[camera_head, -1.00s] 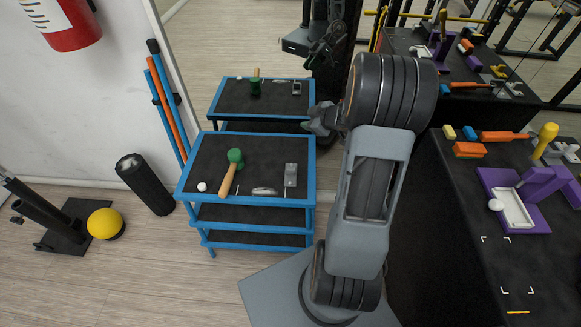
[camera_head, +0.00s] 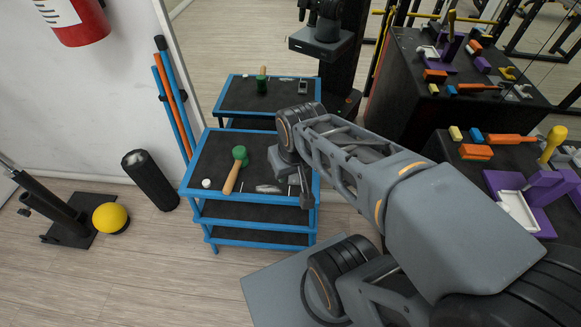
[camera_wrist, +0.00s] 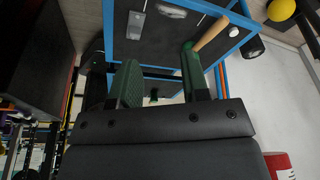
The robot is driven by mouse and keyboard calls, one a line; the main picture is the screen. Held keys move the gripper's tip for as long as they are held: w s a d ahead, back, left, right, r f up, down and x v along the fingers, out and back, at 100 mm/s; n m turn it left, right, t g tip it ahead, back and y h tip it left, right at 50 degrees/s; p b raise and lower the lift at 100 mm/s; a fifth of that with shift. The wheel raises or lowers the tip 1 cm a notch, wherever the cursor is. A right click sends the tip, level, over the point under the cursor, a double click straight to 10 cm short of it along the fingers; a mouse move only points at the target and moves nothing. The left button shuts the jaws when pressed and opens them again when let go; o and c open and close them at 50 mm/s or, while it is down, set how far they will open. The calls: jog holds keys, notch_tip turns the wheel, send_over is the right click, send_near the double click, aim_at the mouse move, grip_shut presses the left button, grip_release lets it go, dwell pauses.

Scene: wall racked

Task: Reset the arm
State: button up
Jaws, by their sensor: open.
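My arm reaches leftward in the head view, with its wrist above the right part of a small blue-framed cart (camera_head: 212,235). My gripper (camera_head: 304,190) hangs at the cart's right edge there, partly merged with the dark wrist. In the wrist view my gripper (camera_wrist: 160,75) has its two green-dark fingers spread apart, with nothing seen between them. A mallet with a green head (camera_head: 240,153) and wooden handle lies on the cart's black top. In the wrist view the mallet's handle (camera_wrist: 211,34) shows beyond one finger, which partly hides the head.
A white ball (camera_head: 207,183) and a small silver object (camera_head: 268,189) lie on the cart. A black bench (camera_head: 470,185) at right carries a purple fixture (camera_head: 545,190), blocks and a yellow-handled tool. A mirror stands behind. Floor is open left of the cart, near the yellow ball (camera_head: 110,217).

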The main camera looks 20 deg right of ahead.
jog(key=shift+r, duration=0.1)
notch_tip(320, 180, up, 12)
jog(key=p, duration=1)
jog(key=shift+s+a+t+p, duration=0.15)
jog(key=shift+t+p, duration=0.15)
jog(key=shift+p, duration=0.1)
